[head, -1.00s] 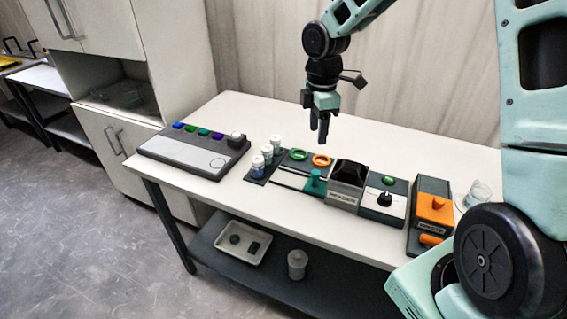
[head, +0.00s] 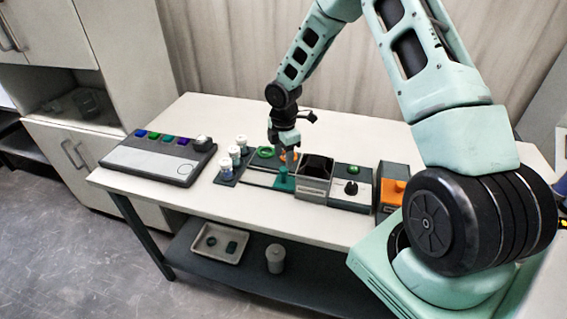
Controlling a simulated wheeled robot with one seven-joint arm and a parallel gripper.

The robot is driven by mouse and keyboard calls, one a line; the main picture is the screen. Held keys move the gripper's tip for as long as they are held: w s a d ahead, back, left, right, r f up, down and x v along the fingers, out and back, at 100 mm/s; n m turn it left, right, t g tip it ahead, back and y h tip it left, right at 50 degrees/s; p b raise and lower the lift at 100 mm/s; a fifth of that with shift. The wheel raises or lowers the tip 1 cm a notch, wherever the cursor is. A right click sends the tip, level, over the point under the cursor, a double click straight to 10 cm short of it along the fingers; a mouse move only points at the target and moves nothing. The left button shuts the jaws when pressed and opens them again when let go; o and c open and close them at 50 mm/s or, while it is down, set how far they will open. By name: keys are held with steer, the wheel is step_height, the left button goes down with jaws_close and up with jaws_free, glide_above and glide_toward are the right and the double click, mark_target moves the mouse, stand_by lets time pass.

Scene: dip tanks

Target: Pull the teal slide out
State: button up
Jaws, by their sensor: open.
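The teal slide (head: 284,181) sits at the front of a low dark unit on the table, with its upright handle showing. A green ring (head: 266,153) lies on the unit just behind and left of it. An orange ring behind the slide is partly hidden by my gripper. My gripper (head: 283,158) points down just above and behind the slide's handle. It is open, with nothing seen between its fingers. The fingertips are small here, and I cannot tell whether they touch anything.
To the left stand several white-capped vials (head: 235,154) and a grey panel (head: 158,157) with coloured buttons. To the right are a dark-topped box (head: 314,177), a black-knobbed unit (head: 351,190) and an orange-topped unit (head: 393,192). The table's front left (head: 215,203) is clear.

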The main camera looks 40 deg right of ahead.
mark_target(284, 169)
steer(key=shift+f+p, duration=0.35)
steer(key=shift+f, duration=1.9)
jaws_close()
steer(key=w+a, duration=0.2)
steer(key=w+a+b, duration=0.1)
steer(key=w+a, duration=0.1)
steer(key=w, duration=0.1)
steer(key=w+a+b, duration=0.1)
steer(key=w+a, duration=0.1)
steer(key=w, duration=0.1)
steer(key=shift+a, duration=0.1)
steer(key=shift+w+a+r, duration=0.1)
steer(key=shift+w, duration=0.05)
jaws_free()
steer(key=shift+w+a, duration=0.1)
